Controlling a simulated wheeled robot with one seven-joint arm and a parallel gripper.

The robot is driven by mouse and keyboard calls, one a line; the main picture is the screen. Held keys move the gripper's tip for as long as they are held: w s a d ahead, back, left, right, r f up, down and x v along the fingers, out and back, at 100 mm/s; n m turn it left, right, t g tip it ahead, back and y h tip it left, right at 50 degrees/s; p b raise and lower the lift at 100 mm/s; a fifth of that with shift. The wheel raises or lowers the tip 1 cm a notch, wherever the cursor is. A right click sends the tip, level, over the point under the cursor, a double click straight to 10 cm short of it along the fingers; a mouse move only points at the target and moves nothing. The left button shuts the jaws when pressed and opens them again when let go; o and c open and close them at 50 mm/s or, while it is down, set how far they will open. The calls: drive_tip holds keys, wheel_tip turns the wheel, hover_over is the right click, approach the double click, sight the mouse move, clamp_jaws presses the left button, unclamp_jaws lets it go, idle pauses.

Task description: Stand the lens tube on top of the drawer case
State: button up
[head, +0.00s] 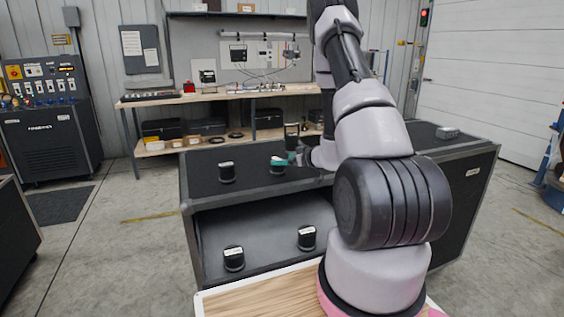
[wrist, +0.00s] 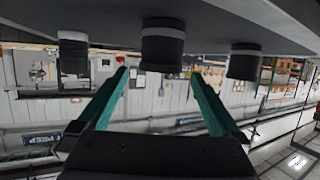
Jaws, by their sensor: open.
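Several short black cylinders with pale bands or labels are in view, and I cannot tell which is the lens tube. One cylinder (head: 227,173) stands upright on top of the black drawer case (head: 203,190). Another cylinder (head: 277,169) stands there to its right, at my gripper (head: 285,160). Two more, a left one (head: 233,260) and a right one (head: 306,239), stand in the open lower bay. The wrist view is upside down; my open gripper (wrist: 160,76) has teal fingers spread, with a grey-banded black cylinder (wrist: 162,48) ahead between them. Nothing is visibly gripped.
In the wrist view, cylinders stand to the left (wrist: 73,54) and right (wrist: 243,63) of the middle one. A taller dark object (head: 292,135) stands behind my gripper. A small grey item (head: 447,132) lies at the case top's right. A workbench (head: 215,94) stands behind.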

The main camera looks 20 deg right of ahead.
drive_tip(key=v, duration=0.9)
drive_tip(key=s+a+r+n+g+y, duration=0.35)
drive_tip(key=s+a+r+n, duration=0.5)
drive_tip(key=n, duration=0.85)
drive_tip(key=s+a+r+n+g+y, duration=0.2)
drive_tip(key=s+a+r+n+g, duration=0.3)
drive_tip(key=a+r+n, duration=0.9)
drive_tip(key=s+d+r+n+t+h, duration=0.1)
drive_tip(key=s+d+r+n+h, duration=0.1)
drive_tip(key=n, duration=0.9)
drive_tip(key=s+d+r+n+h, duration=0.2)
drive_tip(key=s+n, duration=0.4)
drive_tip(key=n, duration=0.4)
drive_tip(key=s+d+r+n+t+h, duration=0.1)
drive_tip(key=s+d+r+n+h, duration=0.1)
drive_tip(key=n, duration=0.9)
drive_tip(key=s+d+h, duration=0.1)
drive_tip(key=s+h, duration=0.1)
drive_tip(key=shift+s+r+n+t+h, duration=0.25)
drive_tip(key=shift+n+t+h, duration=0.05)
drive_tip(key=shift+t+h, duration=0.05)
